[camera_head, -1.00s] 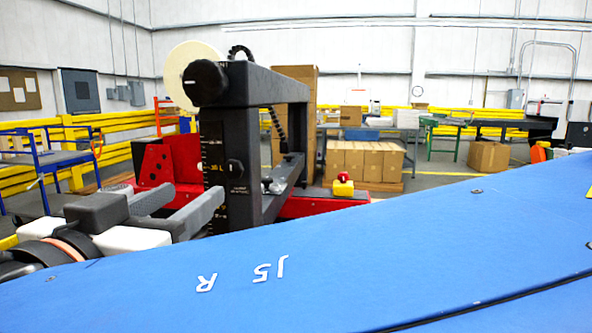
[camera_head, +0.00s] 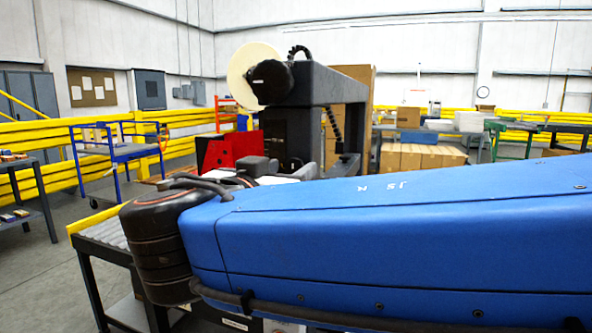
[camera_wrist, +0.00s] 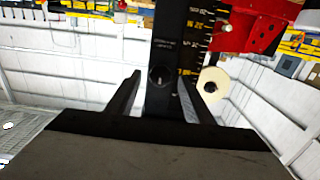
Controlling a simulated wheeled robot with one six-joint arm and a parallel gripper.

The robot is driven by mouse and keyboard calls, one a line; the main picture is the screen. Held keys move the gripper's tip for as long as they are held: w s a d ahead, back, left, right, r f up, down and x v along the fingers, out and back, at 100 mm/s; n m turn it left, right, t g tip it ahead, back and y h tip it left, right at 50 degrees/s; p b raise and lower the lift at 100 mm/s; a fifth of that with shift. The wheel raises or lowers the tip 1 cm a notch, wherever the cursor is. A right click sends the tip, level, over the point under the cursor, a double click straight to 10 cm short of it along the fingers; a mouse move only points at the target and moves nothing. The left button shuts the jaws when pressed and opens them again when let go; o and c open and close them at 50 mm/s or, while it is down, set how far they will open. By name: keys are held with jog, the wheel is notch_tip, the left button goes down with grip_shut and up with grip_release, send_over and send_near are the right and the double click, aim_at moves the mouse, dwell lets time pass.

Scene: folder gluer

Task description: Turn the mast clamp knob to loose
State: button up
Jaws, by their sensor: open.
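The mast clamp knob (camera_wrist: 160,76) is a small round black knob on the dark mast face in the wrist view, with a light, roughly upright mark. Small white lettering sits beside it, too blurred to read. My gripper (camera_wrist: 158,84) is open, its two dark fingers on either side of the knob in the picture. I cannot tell how far the fingertips are from the mast, and no contact shows. In the head view the black mast (camera_head: 288,125) stands behind my arm, and the knob cannot be made out there.
A cream roll (camera_head: 250,72) with a large black hub knob (camera_head: 270,82) is high on the machine. A red panel (camera_head: 228,150) stands left of the mast. A roller conveyor (camera_head: 103,232) is at lower left, and a blue cart (camera_head: 120,155) stands farther back.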

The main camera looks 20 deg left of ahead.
jog(key=shift+w, duration=0.25)
jog(key=shift+c, duration=0.6)
jog(key=c, duration=0.9)
